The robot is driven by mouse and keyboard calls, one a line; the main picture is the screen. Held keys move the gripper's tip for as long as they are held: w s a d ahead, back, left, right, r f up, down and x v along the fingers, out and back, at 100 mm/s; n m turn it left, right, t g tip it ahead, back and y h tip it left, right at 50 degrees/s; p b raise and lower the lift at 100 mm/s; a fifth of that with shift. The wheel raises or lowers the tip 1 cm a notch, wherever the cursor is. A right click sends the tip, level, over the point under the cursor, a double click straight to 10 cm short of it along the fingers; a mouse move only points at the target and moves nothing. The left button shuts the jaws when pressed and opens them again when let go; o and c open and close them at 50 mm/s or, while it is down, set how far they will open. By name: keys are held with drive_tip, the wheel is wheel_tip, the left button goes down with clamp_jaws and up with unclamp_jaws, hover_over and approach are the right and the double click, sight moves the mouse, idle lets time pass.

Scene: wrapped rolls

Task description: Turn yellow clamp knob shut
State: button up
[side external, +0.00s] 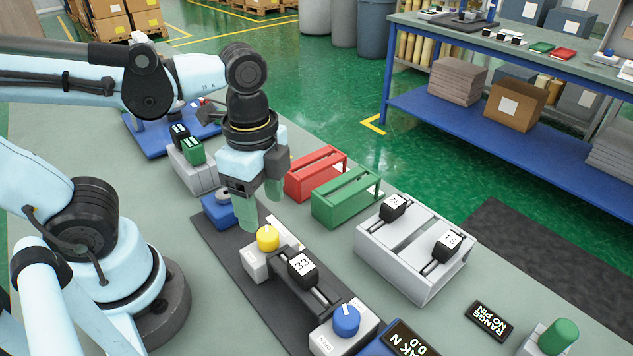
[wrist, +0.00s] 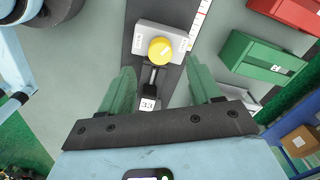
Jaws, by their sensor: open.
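The yellow clamp knob (side external: 267,238) sits on top of a light grey block (side external: 254,267) at one end of a dark strip on the bench. A pale line marks its top. My gripper (side external: 261,208), with green fingers, is open and empty, pointing down, just behind and above the knob. In the wrist view the knob (wrist: 161,51) lies ahead of the gap between the fingertips (wrist: 160,78), roughly centred between them. No finger appears to touch it. The lettering on the grey block (wrist: 181,40) is too small to read.
A black block labelled 33 (side external: 302,269) rides on rails beside the knob. A blue knob (side external: 346,319) stands at the strip's near end. Green (side external: 345,202) and red (side external: 316,172) holders and a grey double-rail fixture (side external: 407,270) stand to the right.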

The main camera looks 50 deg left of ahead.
sight(266, 233)
wheel_tip(266, 233, up, 7)
drive_tip(key=shift+f, duration=0.2)
idle(0.4)
drive_tip(key=w+a+f+n+t, duration=0.5)
drive_tip(key=w+n+t, duration=0.2)
drive_tip(key=n, duration=0.6)
drive_tip(key=shift+w+a+f, duration=0.15)
drive_tip(key=shift+w+a, duration=0.15)
drive_tip(key=shift+c, duration=0.4)
drive_tip(key=shift+a, duration=0.1)
